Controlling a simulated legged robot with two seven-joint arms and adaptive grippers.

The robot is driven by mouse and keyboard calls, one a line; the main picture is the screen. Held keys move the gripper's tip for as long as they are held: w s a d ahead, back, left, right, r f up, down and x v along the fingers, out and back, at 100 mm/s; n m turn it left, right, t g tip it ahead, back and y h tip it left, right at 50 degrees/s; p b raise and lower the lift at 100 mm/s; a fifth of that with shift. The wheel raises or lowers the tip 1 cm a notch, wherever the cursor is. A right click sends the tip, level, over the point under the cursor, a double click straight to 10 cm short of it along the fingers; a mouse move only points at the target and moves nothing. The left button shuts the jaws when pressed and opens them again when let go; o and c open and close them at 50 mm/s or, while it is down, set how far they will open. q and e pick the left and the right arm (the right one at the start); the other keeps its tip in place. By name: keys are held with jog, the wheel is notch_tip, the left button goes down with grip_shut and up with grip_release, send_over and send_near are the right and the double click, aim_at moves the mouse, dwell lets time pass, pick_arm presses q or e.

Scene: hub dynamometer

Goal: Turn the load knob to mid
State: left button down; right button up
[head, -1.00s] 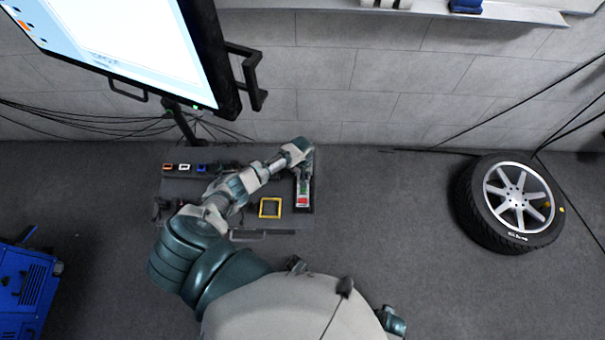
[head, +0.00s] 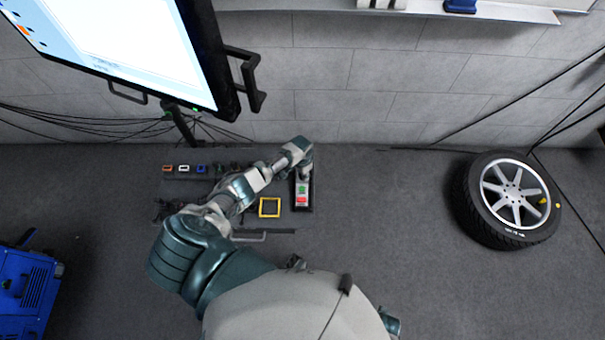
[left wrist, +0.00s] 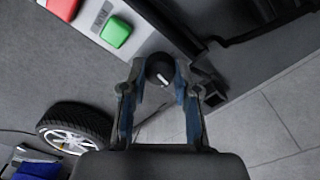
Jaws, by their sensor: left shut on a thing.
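The load knob (left wrist: 160,70) is black and round with a pale pointer line, and it shows in the left wrist view on a light grey panel (left wrist: 150,38). My left gripper (left wrist: 160,88) has one finger on each side of the knob and is shut on it. In the head view my left gripper (head: 305,168) is at the far end of the control box, and the knob is hidden there. A green button (left wrist: 116,32) and a red button (left wrist: 64,8) sit along the same panel. My right gripper is not in view.
A large screen (head: 120,45) with a black handle stands at the upper left. A yellow frame (head: 269,207) lies left of the control box. A wheel (head: 508,200) is at the right, and a blue machine (head: 25,290) is at the lower left.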

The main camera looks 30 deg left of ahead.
pick_arm(q)
jog(key=shift+m, duration=1)
jog(key=c, duration=0.9)
grip_release()
jog(key=shift+o, duration=0.2)
notch_tip(320, 180, up, 12)
jog(key=shift+w+a, duration=0.15)
jog(key=shift+f, duration=0.1)
